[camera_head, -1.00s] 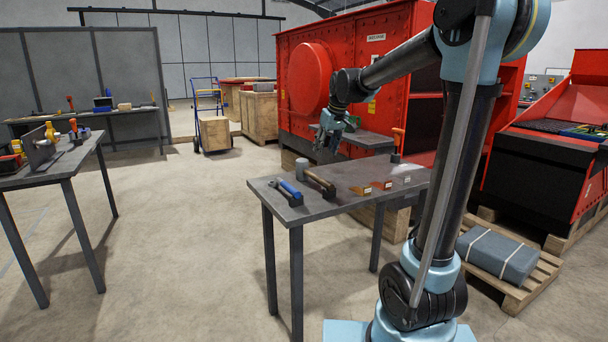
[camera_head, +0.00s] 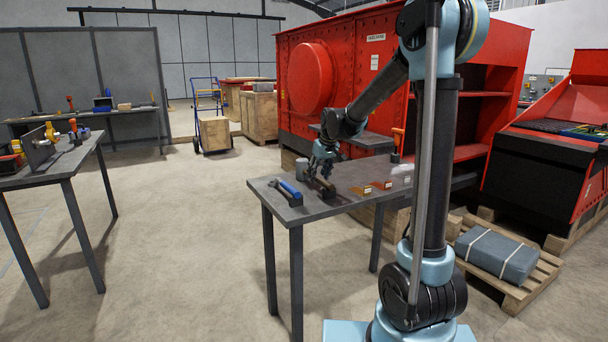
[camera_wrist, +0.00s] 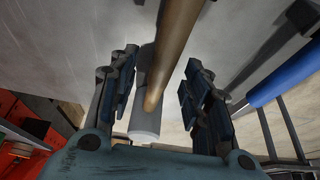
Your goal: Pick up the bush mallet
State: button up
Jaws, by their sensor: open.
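The mallet with a brown wooden handle (camera_head: 326,187) lies on the grey table, partly hidden by my gripper in the head view. In the wrist view its handle (camera_wrist: 174,42) runs lengthwise between my fingers, with a grey cylindrical part (camera_wrist: 145,118) below it. Whether that part is joined to the handle is unclear. My gripper (camera_head: 322,173) is low over the tool; in the wrist view its fingers (camera_wrist: 160,84) are apart, one on each side of the handle. I cannot tell whether they touch it.
A blue-handled tool (camera_head: 289,189) lies close left of the mallet in the head view; its blue handle (camera_wrist: 286,76) is at right in the wrist view. A red machine (camera_head: 350,70) stands behind.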

aim_at(317, 179)
jog(key=shift+x, duration=1.8)
grip_shut()
